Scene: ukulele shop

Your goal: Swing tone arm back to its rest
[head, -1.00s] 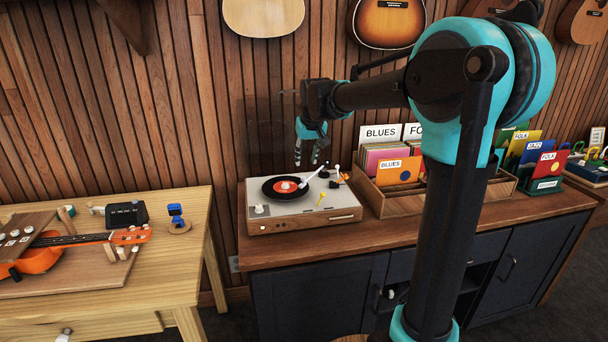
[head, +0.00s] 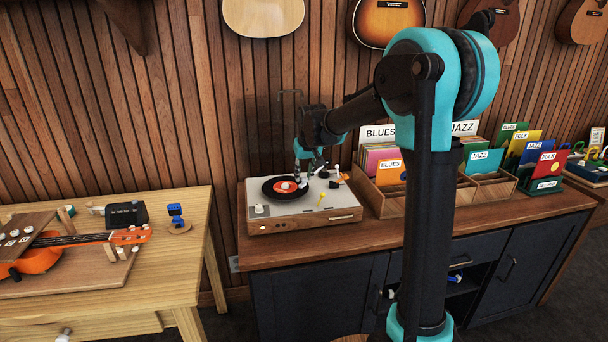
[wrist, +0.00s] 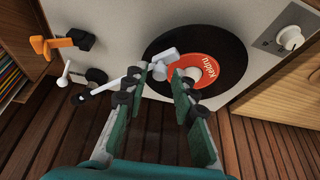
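The turntable (head: 300,216) stands on the counter with a black record (head: 270,190) with an orange label on its platter. In the wrist view, the white head of the tone arm (wrist: 165,60) lies over the record (wrist: 219,83) near the label. Its tube runs left, partly hidden by my finger, to a dark base (wrist: 78,99). My gripper (wrist: 167,75) is open, its two fingertips apart and low around the tone arm's head; I cannot tell whether they touch it. In the head view, my gripper (head: 309,178) covers most of the tone arm.
A white-tipped lever (wrist: 64,73) and an orange-and-black part (wrist: 58,42) stand beside the tone arm base. A yellow piece (head: 321,200) is on the deck's front. A wooden record crate (head: 390,205) stands close on the right; the slatted wall is behind.

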